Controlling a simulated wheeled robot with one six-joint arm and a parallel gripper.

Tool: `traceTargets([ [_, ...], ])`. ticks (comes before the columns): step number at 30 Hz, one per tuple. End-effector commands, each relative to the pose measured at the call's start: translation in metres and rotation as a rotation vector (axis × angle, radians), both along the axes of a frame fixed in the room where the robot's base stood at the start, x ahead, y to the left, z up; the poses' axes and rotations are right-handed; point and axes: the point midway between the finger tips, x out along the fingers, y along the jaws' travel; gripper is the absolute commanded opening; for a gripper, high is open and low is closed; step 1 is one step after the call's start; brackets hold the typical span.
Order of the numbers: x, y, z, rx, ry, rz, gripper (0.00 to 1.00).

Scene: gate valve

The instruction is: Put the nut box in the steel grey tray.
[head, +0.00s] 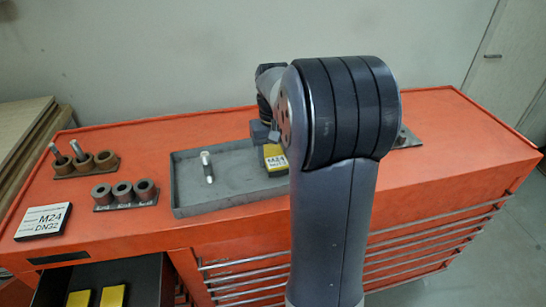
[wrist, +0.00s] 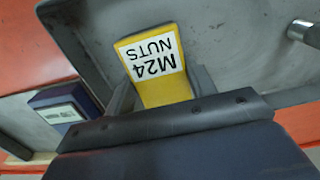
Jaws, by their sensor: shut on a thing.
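The nut box (head: 275,159) is yellow with a white M24 label, and it shows at the right part of the steel grey tray (head: 180,190). In the wrist view the nut box (wrist: 163,90) reads "M24 NUTS" and sits between the fingers of my gripper (wrist: 162,84). My gripper is shut on it. The tray's grey floor (wrist: 235,50) lies behind the box there. I cannot tell whether the box touches the floor. In the head view my arm hides the tray's right end and most of the gripper.
An open drawer (head: 145,280) holds yellow boxes (head: 112,296). A blue box (wrist: 70,108) shows outside the tray.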

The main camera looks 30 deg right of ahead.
Motion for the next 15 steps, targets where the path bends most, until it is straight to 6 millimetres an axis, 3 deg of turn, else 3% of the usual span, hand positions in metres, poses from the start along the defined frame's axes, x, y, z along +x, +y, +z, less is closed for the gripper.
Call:
traceTargets([
  [3,0.0000,0.0000,-0.0095,0.000,-0.001,0.000,0.15],
  [14,0.0001,0.0000,-0.0137,0.000,-0.002,0.000,0.15],
  [15,-0.0002,0.0000,-0.0142,0.000,-0.001,0.000,0.54],
])
